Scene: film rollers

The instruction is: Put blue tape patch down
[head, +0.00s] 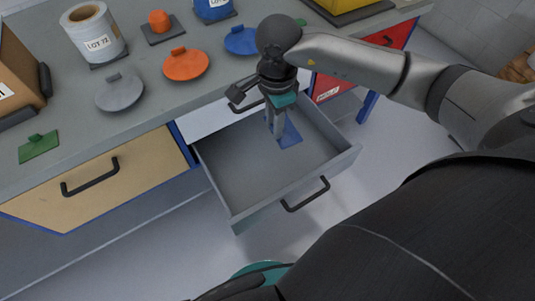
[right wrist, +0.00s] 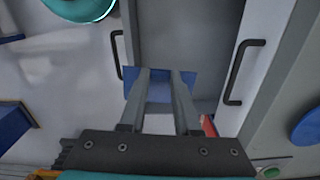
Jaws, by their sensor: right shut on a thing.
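The blue tape patch (head: 291,134) is a flat blue square inside the open grey drawer (head: 233,171), towards its back right. My right gripper (head: 278,137) reaches down into the drawer and is shut on the patch. In the right wrist view the patch (right wrist: 160,86) shows between and beside the two fingertips (right wrist: 160,75). It looks level with the drawer floor or just above it; I cannot tell if it touches. My left gripper is not in view.
The drawer is otherwise empty, with a dark handle (head: 306,195) in front. On the bench above are grey (head: 120,93), orange (head: 186,65) and blue (head: 241,41) discs, a green patch (head: 38,147) and a roll labelled LOT 72 (head: 92,33). A tan drawer (head: 95,178) is shut at left.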

